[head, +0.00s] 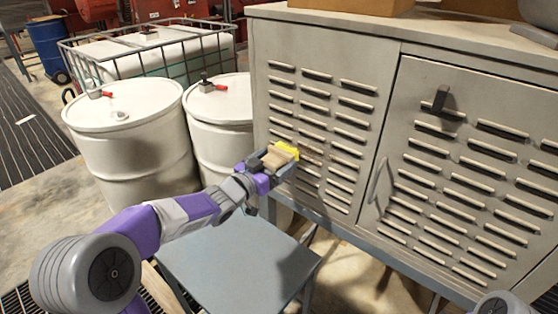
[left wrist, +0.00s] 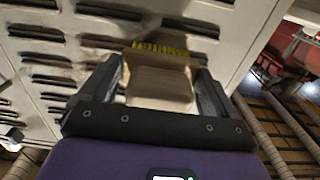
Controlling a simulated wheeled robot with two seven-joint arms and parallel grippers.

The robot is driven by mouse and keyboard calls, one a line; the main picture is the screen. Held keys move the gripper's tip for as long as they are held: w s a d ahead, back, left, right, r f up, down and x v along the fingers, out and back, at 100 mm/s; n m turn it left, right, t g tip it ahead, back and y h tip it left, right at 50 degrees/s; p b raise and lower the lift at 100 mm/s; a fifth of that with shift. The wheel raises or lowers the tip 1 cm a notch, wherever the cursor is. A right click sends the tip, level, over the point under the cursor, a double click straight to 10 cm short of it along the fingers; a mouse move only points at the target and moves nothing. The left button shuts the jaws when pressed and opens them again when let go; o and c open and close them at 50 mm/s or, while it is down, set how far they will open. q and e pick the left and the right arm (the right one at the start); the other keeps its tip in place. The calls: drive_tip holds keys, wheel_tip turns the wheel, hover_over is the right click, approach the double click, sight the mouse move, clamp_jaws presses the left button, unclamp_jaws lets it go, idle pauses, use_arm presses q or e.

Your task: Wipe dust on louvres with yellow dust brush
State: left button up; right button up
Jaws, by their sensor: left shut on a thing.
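My left gripper (head: 275,160) is shut on the yellow dust brush (head: 287,150), a tan block with yellow bristles. The brush is at the left louvred panel of the grey cabinet (head: 322,120), its bristles at or very near the slats. In the left wrist view the brush (left wrist: 158,85) sits between the two dark fingers (left wrist: 160,88), bristles towards the panel. Brownish dust shows on louvres (left wrist: 100,42) beside the bristles. Whether the bristles touch the metal is hard to tell. The right gripper does not show.
A grey stool or small table (head: 238,262) stands below my left arm. White drums (head: 135,150) and a caged white tank (head: 150,50) stand to the left. The cabinet's right door (head: 470,165) has a handle and a dark latch. Boxes lie on the cabinet top.

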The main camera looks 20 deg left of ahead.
sight(290, 159)
use_arm(q)
drive_tip(key=shift+w+a+r+p, duration=0.3)
drive_tip(key=shift+a+r+p, duration=0.15)
drive_tip(key=shift+a+p, duration=0.4)
drive_tip(key=shift+w+a+r+p, duration=0.3)
drive_tip(key=shift+a+r+p, duration=0.15)
drive_tip(key=shift+a+p, duration=0.4)
drive_tip(key=shift+s+d+f+b, duration=0.1)
drive_tip(key=shift+s+d+b, duration=0.1)
drive_tip(key=shift+d+b, duration=0.3)
drive_tip(key=shift+s+d+f+b, duration=0.15)
drive_tip(key=shift+d+b, duration=0.1)
drive_tip(key=shift+d, duration=0.3)
drive_tip(key=shift+s+d+r+b, duration=0.1)
drive_tip(key=shift+s+d+b, duration=0.15)
drive_tip(key=shift+d+b, duration=0.5)
drive_tip(key=shift+s+d+b, duration=0.25)
drive_tip(key=shift+d+b, duration=0.25)
drive_tip(key=shift+d, duration=0.35)
drive_tip(key=shift+s+d+r+b, duration=0.1)
drive_tip(key=shift+s+d+b, duration=0.15)
drive_tip(key=shift+d+b, duration=0.5)
drive_tip(key=s+d+r+b, duration=0.1)
drive_tip(key=s+d+b, duration=0.2)
drive_tip(key=d+b, duration=0.5)
drive_tip(key=shift+s+d+r+b, duration=0.2)
drive_tip(key=shift+d+b, duration=0.1)
drive_tip(key=shift+d, duration=0.45)
